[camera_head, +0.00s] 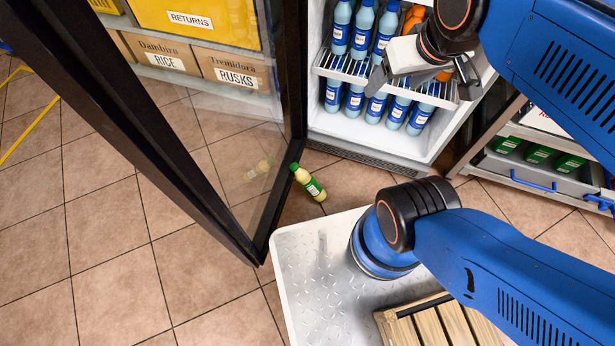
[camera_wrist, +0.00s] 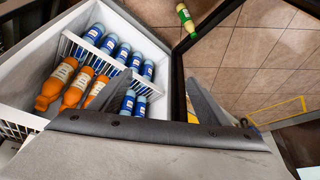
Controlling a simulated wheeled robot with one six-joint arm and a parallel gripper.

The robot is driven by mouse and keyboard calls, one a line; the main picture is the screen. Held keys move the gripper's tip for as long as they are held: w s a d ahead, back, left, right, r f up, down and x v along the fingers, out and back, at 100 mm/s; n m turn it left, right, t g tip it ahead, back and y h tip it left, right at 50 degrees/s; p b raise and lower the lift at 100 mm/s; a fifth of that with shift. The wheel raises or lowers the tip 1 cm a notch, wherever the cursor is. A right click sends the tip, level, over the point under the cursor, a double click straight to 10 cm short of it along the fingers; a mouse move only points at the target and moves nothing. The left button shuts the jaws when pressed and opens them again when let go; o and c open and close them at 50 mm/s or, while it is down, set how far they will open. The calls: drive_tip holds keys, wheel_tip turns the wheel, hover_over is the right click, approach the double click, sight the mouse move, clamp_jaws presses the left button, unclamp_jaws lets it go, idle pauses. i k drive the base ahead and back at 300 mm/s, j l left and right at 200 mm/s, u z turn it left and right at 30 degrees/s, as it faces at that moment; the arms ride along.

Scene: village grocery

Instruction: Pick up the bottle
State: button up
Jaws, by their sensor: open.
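A pale yellow bottle (camera_head: 308,182) with a green cap and green label lies on its side on the tiled floor. It is beside the lower end of the open fridge door, in front of the fridge. It also shows at the top of the wrist view (camera_wrist: 186,17). My gripper (camera_head: 422,84) is open and empty, in front of the fridge shelves and well above and to the right of the bottle. Its two fingers show spread apart in the wrist view (camera_wrist: 158,85).
The fridge door (camera_head: 150,110) stands open with a dark frame, the bottle's reflection in its glass. The fridge shelf (camera_head: 345,68) holds several blue bottles and some orange ones. My metal deck carries a wooden crate (camera_head: 415,312). Floor left of the door is clear.

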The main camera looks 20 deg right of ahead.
sight(305, 179)
drive_tip(key=k+j, duration=0.3)
drive_tip(key=j, duration=0.15)
drive_tip(key=k+j, duration=0.3)
drive_tip(key=j, duration=0.15)
drive_tip(key=k+j, duration=0.65)
drive_tip(key=j, duration=0.25)
